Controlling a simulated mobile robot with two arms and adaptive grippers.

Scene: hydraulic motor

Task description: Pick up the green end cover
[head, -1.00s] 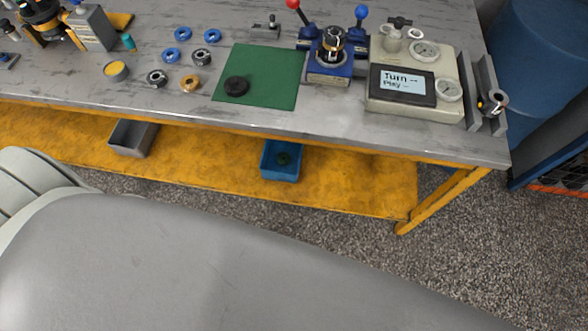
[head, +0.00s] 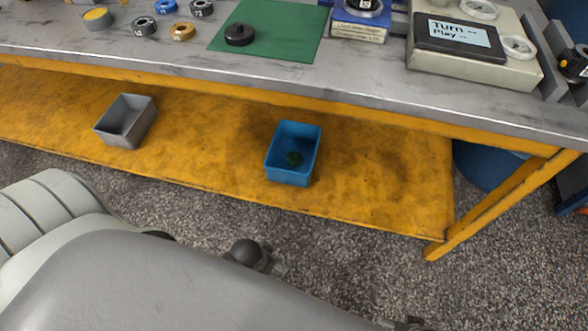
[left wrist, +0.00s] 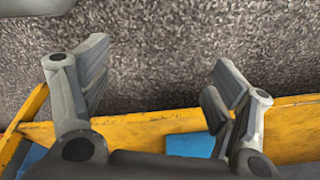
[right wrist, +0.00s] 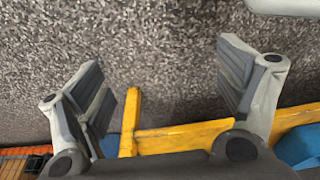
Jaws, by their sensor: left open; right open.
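My right gripper (right wrist: 165,82) is open and empty over the floor. The cover does not show in either wrist view.
A grey bin (head: 126,121) stands on the yellow shelf (head: 380,170) to the left. The grey tabletop (head: 170,55) overhangs above, with a green mat (head: 290,30), rings and a display box (head: 460,40). A yellow table leg (head: 500,205) stands at right. The floor in front is clear.

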